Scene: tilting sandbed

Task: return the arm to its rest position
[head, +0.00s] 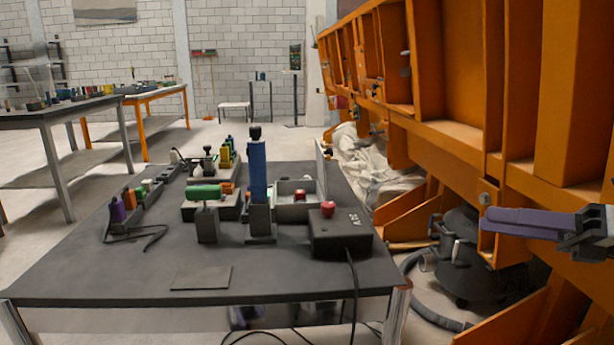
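My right gripper (484,222) comes in from the right edge, with purple fingers pointing left. It is in front of the orange steel frame (565,90) and above a black round machine (465,262). The fingers lie together with no visible gap, and nothing shows between them. Whether the fingers touch the orange frame cannot be told from this view. The rest of the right arm is out of view. My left gripper and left arm do not show.
A dark table (110,275) stands ahead, bearing a blue upright tool (257,170), a black box with a red knob (340,240), and several small tools. A cable hangs over its front edge. A hose (430,312) lies on the floor at right. Open floor lies left of the table.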

